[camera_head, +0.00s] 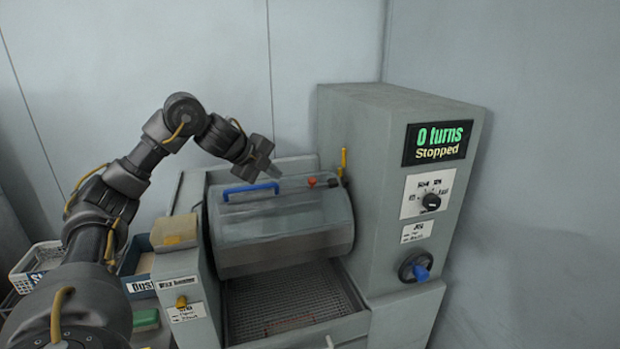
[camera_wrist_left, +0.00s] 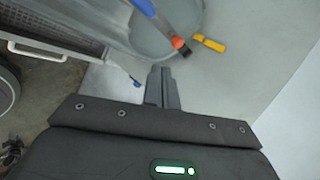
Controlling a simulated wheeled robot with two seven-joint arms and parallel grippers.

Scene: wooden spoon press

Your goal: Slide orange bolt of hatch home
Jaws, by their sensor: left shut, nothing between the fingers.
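The grey drum-shaped hatch (camera_head: 285,235) sits shut-looking in the machine, with a blue bar handle (camera_head: 250,188) on top. The orange bolt knob (camera_head: 311,181) is on the hatch's upper right, near the machine's tall right housing. It also shows in the left wrist view (camera_wrist_left: 179,43), beside a dark piece. My left gripper (camera_head: 273,169) is shut and empty, above the hatch, to the left of the orange knob and apart from it. Its closed fingers (camera_wrist_left: 162,88) point toward the knob in the wrist view. My right gripper is not in view.
A yellow lever (camera_head: 343,160) stands close to the right of the bolt. The tall housing (camera_head: 360,130) bounds that side, with a display reading "0 turns Stopped" (camera_head: 437,142), a black dial (camera_head: 431,202) and a blue knob (camera_head: 421,272). A mesh tray (camera_head: 285,295) lies below the hatch.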

